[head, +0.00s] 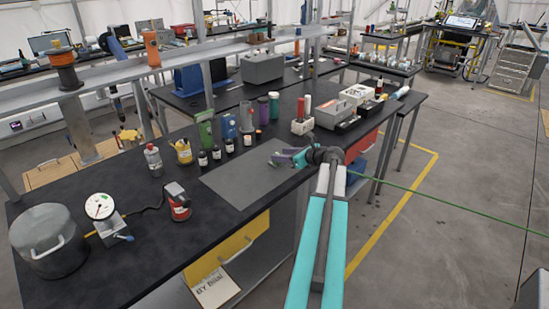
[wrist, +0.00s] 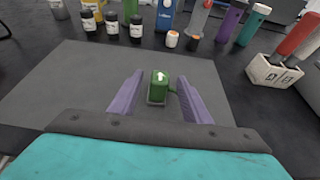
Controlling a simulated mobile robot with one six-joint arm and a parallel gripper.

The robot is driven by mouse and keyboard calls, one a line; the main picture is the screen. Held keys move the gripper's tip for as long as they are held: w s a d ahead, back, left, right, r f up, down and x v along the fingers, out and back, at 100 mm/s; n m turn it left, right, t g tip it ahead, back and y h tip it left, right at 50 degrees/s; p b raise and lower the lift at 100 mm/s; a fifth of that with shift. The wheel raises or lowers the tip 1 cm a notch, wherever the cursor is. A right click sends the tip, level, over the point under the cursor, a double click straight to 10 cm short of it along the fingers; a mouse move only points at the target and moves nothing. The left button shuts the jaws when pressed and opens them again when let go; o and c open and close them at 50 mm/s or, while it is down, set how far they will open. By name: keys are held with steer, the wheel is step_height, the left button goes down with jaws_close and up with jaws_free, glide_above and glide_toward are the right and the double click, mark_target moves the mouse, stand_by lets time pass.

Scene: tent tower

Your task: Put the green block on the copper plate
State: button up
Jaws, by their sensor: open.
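The green block (wrist: 158,86) shows in the wrist view between the two purple fingers of my gripper (wrist: 160,77). It has a pale mark on it and a greyish base at its near side. My gripper is open, with a gap beside the block on each side. In the head view my gripper (head: 281,158) is low over the right part of the grey mat, and the block is too small there to make out clearly. I cannot make out a copper plate in either view.
The grey mat (head: 236,185) lies on the black bench. Small dark bottles (head: 216,153) and upright coloured containers stand behind it. A white holder (wrist: 272,72) with red-handled tools is at the right. A red can (head: 178,207) and a grey pot (head: 48,240) stand left.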

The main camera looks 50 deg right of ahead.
steer(key=shift+b+v, duration=0.3)
steer(key=shift+v, duration=2.05)
